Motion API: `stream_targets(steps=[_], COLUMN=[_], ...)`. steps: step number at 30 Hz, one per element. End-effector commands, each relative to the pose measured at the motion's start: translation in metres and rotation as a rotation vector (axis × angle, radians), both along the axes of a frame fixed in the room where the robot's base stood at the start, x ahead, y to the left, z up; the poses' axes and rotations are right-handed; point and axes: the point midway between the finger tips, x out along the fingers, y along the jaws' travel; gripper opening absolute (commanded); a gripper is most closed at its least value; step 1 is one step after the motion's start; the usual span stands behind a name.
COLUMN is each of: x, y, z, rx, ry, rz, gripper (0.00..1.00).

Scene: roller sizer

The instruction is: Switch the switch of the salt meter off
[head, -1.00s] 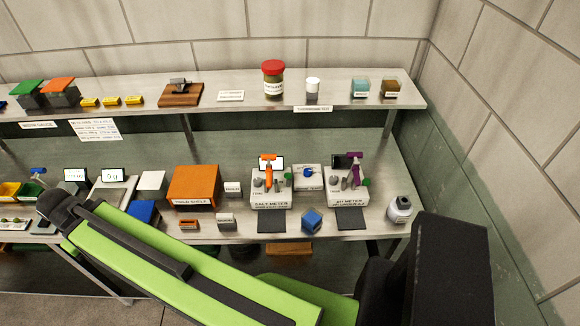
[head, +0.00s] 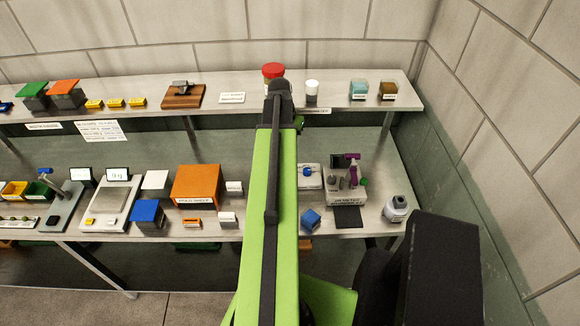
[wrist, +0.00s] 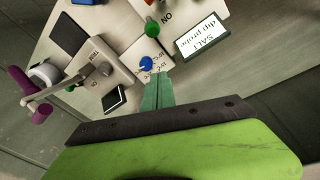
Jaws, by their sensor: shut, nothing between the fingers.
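The salt meter (wrist: 185,8) is at the top of the wrist view, seen upside down and cut by the edge. Its lit screen (wrist: 203,38) reads "SALT dip probe". In the head view, my arm hides the salt meter, and my gripper's fingers cannot be made out.
A white box with a blue knob (wrist: 146,63) lies close to my fingertips. The pH meter (head: 347,190) with a purple probe (head: 352,170) stands to the right. A red-lidded jar (head: 273,70) is on the shelf behind.

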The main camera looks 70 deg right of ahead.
Motion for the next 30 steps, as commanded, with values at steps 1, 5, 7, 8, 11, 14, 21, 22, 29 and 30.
stream_targets(steps=[1,5,7,8,11,14,21,22,29,30], x=[0.0,0.0,0.0,0.0,0.0,-0.002,-0.007,-0.008,-0.01,-0.009], y=[0.0,0.0,0.0,0.0,-0.001,-0.002,-0.007,-0.008,0.011,0.017], z=[0.0,-0.001,-0.003,-0.004,-0.013,-0.028,-0.077,-0.083,-0.093,-0.092], rx=[0.0,0.0,0.0,0.0,0.0,0.0,0.0,0.0,0.001,0.001], ry=[0.0,0.0,0.0,0.0,0.0,0.0,0.0,0.0,0.0,0.001], rz=[0.001,0.002,0.002,0.002,0.003,0.003,0.003,0.003,0.005,0.005], gripper=[0.0,0.0,0.0,0.0,0.0,0.0,0.0,0.0,0.0,0.0])
